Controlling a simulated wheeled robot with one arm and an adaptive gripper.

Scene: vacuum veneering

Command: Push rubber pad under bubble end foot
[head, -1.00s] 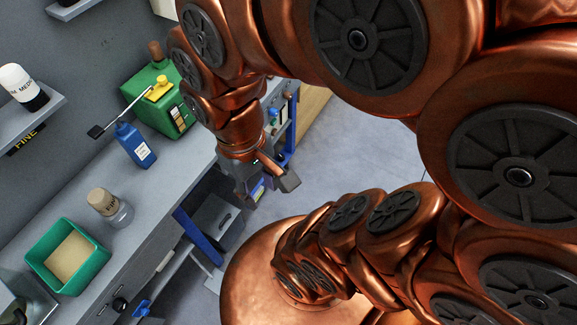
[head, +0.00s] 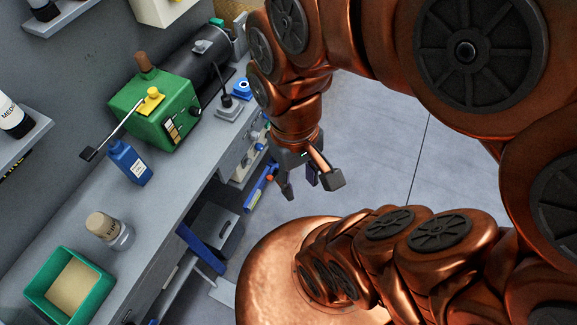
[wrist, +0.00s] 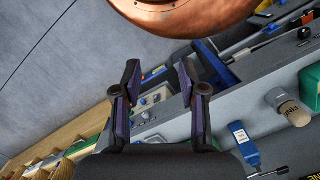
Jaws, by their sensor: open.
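My gripper (head: 310,184) hangs in the air beside the front edge of the grey bench, fingers pointing down. In the wrist view my gripper (wrist: 157,82) has its two fingers apart with nothing between them. I cannot make out a rubber pad or a bubble end foot in either view.
The grey bench (head: 180,195) carries a green machine with a lever (head: 155,108), a blue bottle (head: 130,162), a cork-topped jar (head: 110,230) and a green tray (head: 70,285). A black cylinder (head: 195,65) lies behind the machine. Open floor (head: 385,150) is at the right.

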